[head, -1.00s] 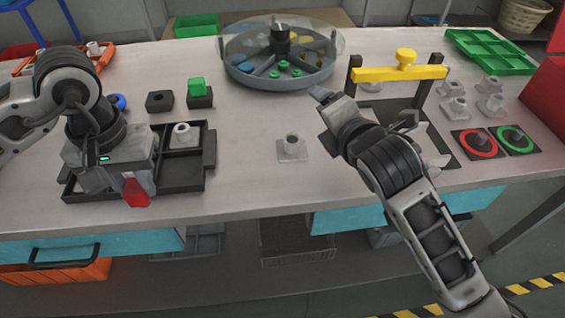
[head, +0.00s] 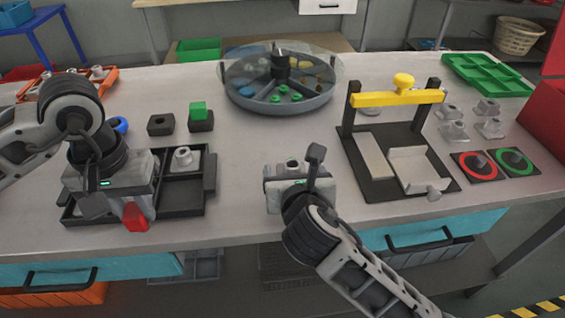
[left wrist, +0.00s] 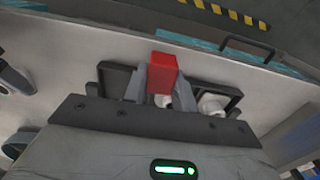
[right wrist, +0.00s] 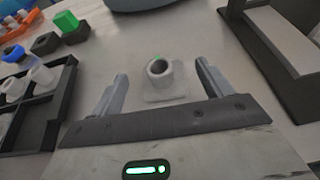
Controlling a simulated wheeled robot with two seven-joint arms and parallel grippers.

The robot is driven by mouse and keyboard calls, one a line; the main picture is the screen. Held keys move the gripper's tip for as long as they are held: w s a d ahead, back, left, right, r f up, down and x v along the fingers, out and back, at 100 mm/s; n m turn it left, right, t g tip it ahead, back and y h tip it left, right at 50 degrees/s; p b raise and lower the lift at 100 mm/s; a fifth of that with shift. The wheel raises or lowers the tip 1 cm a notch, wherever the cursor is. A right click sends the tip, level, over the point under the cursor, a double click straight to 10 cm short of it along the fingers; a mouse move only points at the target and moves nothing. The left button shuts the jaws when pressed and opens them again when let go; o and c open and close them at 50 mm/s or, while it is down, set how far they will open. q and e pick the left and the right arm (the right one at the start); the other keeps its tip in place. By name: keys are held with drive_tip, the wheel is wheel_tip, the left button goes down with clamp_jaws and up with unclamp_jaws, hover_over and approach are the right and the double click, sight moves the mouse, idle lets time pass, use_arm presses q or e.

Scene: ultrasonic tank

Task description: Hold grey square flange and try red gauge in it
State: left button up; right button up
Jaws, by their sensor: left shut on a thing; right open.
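The red gauge (left wrist: 163,70) is a red block between the fingers of my left gripper (left wrist: 156,82), which is shut on it. In the head view the red gauge (head: 135,217) hangs over the front of the black tray at the left. A grey square flange (right wrist: 163,82) with a round hollow boss stands upright on the bare table. My right gripper (right wrist: 161,76) is open, with one finger on each side of the flange and a gap to both. In the head view my right gripper (head: 292,174) hides most of that flange.
The black tray (head: 188,200) holds another grey flange (head: 184,157). A black fixture with a yellow bar (head: 395,98) stands right of my right gripper. Several grey flanges and red and green ring pads (head: 516,160) lie at far right. A round divided bin (head: 280,105) is behind.

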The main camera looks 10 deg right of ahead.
sight(291, 163)
drive_tip(key=shift+x, duration=2.25)
drive_tip(key=c, duration=1.1)
drive_tip(key=shift+o, duration=0.2)
